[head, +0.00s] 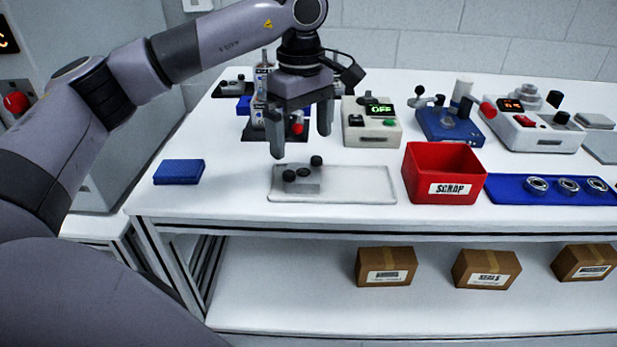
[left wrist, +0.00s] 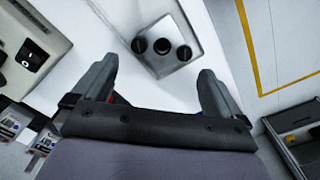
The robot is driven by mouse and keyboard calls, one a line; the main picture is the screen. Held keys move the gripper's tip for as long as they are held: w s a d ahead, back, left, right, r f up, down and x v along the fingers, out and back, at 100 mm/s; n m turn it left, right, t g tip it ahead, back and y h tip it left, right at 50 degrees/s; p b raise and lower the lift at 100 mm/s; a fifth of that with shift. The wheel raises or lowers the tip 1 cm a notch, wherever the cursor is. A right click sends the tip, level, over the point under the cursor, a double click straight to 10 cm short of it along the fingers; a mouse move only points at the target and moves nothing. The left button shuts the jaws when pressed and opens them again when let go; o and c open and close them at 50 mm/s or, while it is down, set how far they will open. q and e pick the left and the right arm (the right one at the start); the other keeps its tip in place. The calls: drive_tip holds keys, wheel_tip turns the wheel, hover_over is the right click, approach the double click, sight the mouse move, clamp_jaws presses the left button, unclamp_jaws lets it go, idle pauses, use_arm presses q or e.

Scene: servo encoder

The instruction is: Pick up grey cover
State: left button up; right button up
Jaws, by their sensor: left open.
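A small flat grey piece (head: 307,188), which looks like the grey cover, lies on a pale, shallow tray (head: 360,185) near the table's front edge. In the left wrist view the black parts (left wrist: 161,46) sit near one end of the pale tray (left wrist: 195,20), ahead of the fingers. My left gripper (head: 300,144) points down above the tray's left end, open and empty. Its fingers are apart in the left wrist view (left wrist: 157,68). My right gripper is not in view.
A red scrap bin (head: 440,163) stands right of the tray, with a blue mat (head: 510,197) of metal rings beyond. A blue block (head: 179,172) lies to the left. Several devices, including a beige OFF box (head: 371,132), stand behind. White table is clear between block and tray.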

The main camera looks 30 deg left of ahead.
sight(303, 166)
use_arm(q)
drive_tip(key=f, duration=0.7)
drive_tip(key=shift+s+d, duration=0.2)
drive_tip(key=shift+r, duration=0.1)
drive_tip(key=c, duration=0.8)
